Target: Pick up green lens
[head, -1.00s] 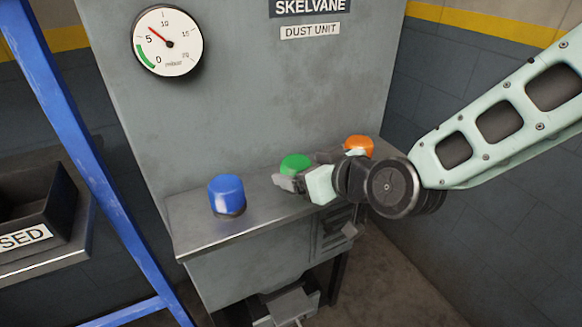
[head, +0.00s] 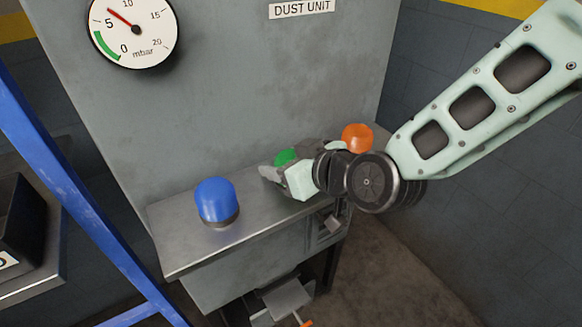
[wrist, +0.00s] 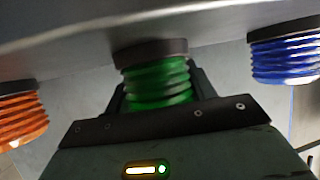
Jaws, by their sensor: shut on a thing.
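The green lens (head: 285,157) is at the ledge of the grey dust unit, mostly hidden behind my gripper in the head view. In the wrist view the ribbed green lens (wrist: 158,82) sits between the jaws, with a dark collar above it in the picture. My gripper (head: 273,172) is shut on the green lens. Whether the lens is still seated on the ledge or lifted a little, I cannot tell.
A blue lens (head: 215,200) stands on the ledge (head: 185,245) to the left. An orange lens (head: 357,138) stands to the right, close to my wrist. A blue frame post (head: 70,165) stands at the left. A pressure gauge (head: 133,30) is on the panel behind.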

